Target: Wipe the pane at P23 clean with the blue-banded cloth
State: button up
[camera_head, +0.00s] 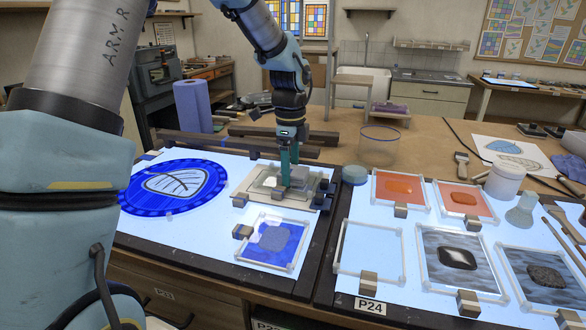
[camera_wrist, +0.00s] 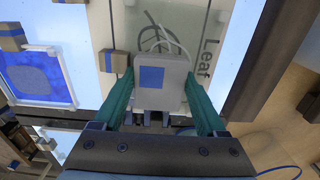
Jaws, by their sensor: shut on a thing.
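My gripper (camera_head: 287,180) points down over the left light panel, its teal fingers shut on a light-grey block with a blue square (camera_wrist: 152,77). I cannot tell whether this is the blue-banded cloth; no band shows. Below it is a pale clamped plate (camera_head: 246,187), marked "Leaf" with a leaf outline in the wrist view (camera_wrist: 209,58). I cannot tell whether the block touches it. A clear-framed blue pane with a grey-blue patch (camera_head: 273,240) lies just in front; it also shows at left in the wrist view (camera_wrist: 38,72).
A round blue leaf disc (camera_head: 172,187) lies left. The right panel, labelled P24 (camera_head: 370,306), carries an empty frame (camera_head: 370,252) and several smeared panes. A glass jar (camera_head: 380,146), a white jar (camera_head: 504,181) and a blue roll (camera_head: 192,107) stand around the panels.

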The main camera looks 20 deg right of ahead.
aim_at(274, 177)
jog(key=shift+w+a+f+p, duration=0.1)
jog(key=shift+w+a+p, duration=0.15)
jog(key=shift+w+a, duration=0.55)
jog(key=shift+w+a+p, duration=0.25)
jog(key=shift+w+a, duration=0.3)
jog(key=shift+a, duration=0.45)
notch_tip(274, 177, up, 5)
jog(key=p, duration=0.4)
jog(key=shift+d, duration=0.1)
jog(key=shift+d, duration=0.1)
